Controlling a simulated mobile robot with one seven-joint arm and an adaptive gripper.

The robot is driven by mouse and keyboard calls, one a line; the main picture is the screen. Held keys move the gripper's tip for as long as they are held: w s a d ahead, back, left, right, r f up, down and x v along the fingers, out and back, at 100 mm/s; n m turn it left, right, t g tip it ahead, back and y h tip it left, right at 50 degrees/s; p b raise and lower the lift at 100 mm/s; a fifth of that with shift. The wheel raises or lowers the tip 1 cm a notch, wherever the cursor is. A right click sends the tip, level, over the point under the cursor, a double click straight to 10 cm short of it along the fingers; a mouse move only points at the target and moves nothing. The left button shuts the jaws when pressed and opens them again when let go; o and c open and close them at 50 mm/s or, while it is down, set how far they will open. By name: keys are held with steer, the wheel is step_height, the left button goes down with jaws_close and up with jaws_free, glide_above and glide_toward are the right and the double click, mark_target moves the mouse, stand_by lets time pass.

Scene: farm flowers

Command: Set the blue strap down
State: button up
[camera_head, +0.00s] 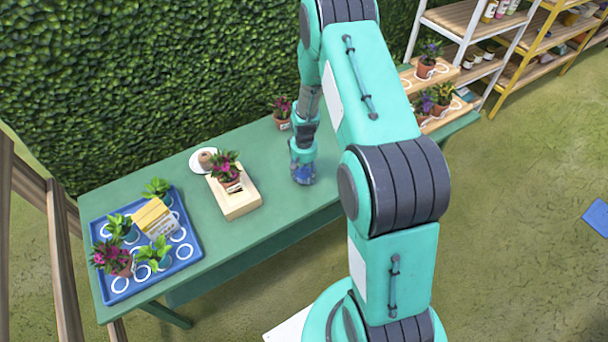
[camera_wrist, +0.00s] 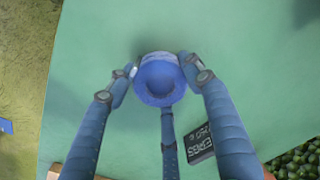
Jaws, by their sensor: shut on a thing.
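The blue strap (camera_wrist: 158,69) shows in the wrist view as a rounded blue roll with a hollow in its middle. My gripper (camera_wrist: 156,76) is shut on it, with fingertips touching it on the left and right and another finger below it. In the head view, my gripper (camera_head: 303,174) points down over the green table (camera_head: 262,222), right of the wooden box. The strap cannot be told apart from the blue fingers there. Whether the strap touches the tabletop is unclear.
A wooden box (camera_head: 240,207) with a potted flower and a white plate (camera_head: 196,162) stand left of my gripper. A blue tray (camera_head: 190,259) of plants is at far left. A flowerpot (camera_head: 283,124) stands behind. A black sign (camera_wrist: 199,146) is close by.

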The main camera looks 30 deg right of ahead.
mark_target(304, 173)
steer(key=shift+f, duration=0.2)
steer(key=o, duration=1.3)
steer(key=shift+o, duration=0.2)
step_height(304, 173, up, 12)
steer(key=p, duration=0.1)
steer(key=shift+r, duration=0.1)
